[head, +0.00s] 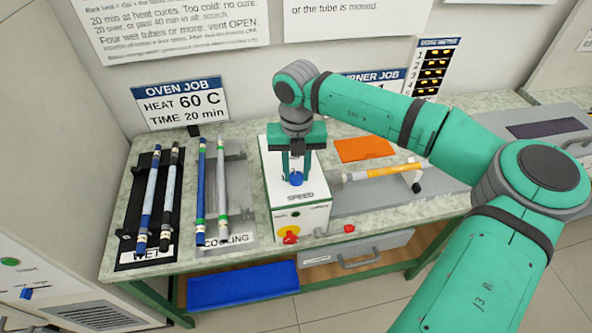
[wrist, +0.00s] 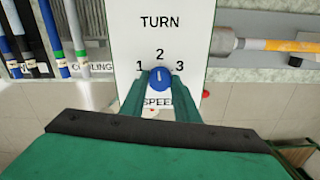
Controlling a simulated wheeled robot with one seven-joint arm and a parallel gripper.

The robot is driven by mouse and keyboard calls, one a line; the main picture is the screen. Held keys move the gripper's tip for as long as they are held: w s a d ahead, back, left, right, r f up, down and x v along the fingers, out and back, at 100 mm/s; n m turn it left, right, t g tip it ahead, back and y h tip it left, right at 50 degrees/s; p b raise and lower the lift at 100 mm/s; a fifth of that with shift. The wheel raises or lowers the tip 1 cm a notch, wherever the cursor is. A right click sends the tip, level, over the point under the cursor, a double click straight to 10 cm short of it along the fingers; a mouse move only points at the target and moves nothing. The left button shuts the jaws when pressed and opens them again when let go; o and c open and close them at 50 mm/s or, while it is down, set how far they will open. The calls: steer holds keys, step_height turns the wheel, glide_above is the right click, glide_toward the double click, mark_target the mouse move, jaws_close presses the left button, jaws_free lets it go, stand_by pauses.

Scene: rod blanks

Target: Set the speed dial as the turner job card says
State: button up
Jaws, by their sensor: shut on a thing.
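The speed dial is a small blue knob (head: 296,179) on top of the white turner box (head: 283,214). In the wrist view the knob (wrist: 160,79) sits above the word SPEED, among the numbers 1, 2 and 3. Its white mark points up towards the 2. My gripper (head: 296,170) reaches down from above and is shut on the knob, one green finger on each side. The turner job card (head: 393,75) is on the wall behind; my arm covers most of it, and its setting cannot be read in full.
The wet rack (head: 127,243) and cooling rack (head: 238,188) with rods stand to the left. A red knob (head: 290,238) is on the box's front. An orange mat (head: 364,149) and an orange-and-white rod (head: 385,171) lie to the right. An oven job card (head: 181,104) stands behind.

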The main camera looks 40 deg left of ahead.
mark_target(297, 175)
steer(key=n, duration=0.5)
steer(key=shift+s+n, duration=0.1)
steer(key=shift+n, duration=0.2)
steer(key=n, duration=0.4)
steer(key=shift+n, duration=0.4)
steer(key=o, duration=1)
steer(key=shift+o, duration=0.2)
step_height(297, 175, up, 11)
